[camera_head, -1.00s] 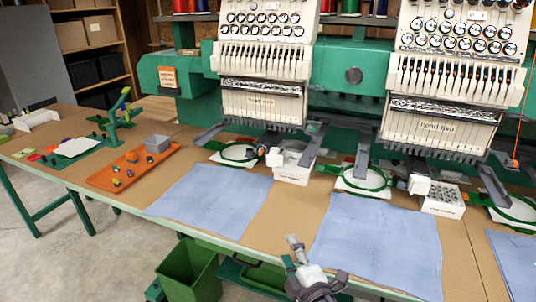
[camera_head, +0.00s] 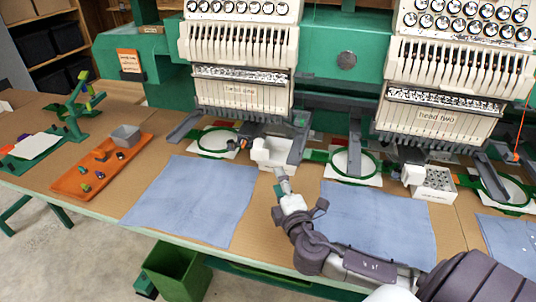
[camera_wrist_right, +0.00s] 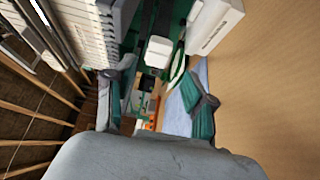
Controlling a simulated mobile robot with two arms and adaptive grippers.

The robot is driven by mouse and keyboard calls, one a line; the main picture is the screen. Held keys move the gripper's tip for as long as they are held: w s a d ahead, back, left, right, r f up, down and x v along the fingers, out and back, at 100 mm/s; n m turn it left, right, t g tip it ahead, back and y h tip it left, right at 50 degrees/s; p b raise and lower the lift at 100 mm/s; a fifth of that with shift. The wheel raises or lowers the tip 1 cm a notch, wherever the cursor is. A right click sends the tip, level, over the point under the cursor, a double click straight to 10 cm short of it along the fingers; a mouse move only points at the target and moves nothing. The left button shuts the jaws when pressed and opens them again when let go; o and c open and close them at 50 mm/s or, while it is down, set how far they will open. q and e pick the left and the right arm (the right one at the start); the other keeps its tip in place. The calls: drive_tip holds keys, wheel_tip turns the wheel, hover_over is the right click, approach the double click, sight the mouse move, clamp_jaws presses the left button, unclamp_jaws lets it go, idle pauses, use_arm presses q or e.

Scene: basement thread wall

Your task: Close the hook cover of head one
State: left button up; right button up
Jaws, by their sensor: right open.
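Head one (camera_head: 240,90) hangs over a green hoop (camera_head: 217,141) on the left. A small white block (camera_head: 261,151), which may be its hook cover, sits right of the hoop at the end of a dark part. Whether it is open or closed I cannot tell. A white block also shows ahead in the right wrist view (camera_wrist_right: 158,50). My right gripper (camera_head: 282,172) is just in front of the block, apart from it. In the wrist view its fingers (camera_wrist_right: 158,104) are spread with nothing between them. My left gripper is not in view.
Head two (camera_head: 437,116) stands to the right, with a perforated white box (camera_head: 434,184) below. Blue cloths (camera_head: 190,200) lie along the table front. An orange tray (camera_head: 75,181) with small parts is at left. Grey bars reach down beside the hoops.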

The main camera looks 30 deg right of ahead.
sight(267, 155)
drive_tip(key=p+x, duration=0.1)
drive_tip(key=x, duration=0.9)
drive_tip(key=shift+w+d+f, duration=0.1)
drive_tip(key=shift+w+f, duration=0.1)
drive_tip(key=shift+w, duration=0.15)
drive_tip(key=shift+s, duration=0.1)
clamp_jaws()
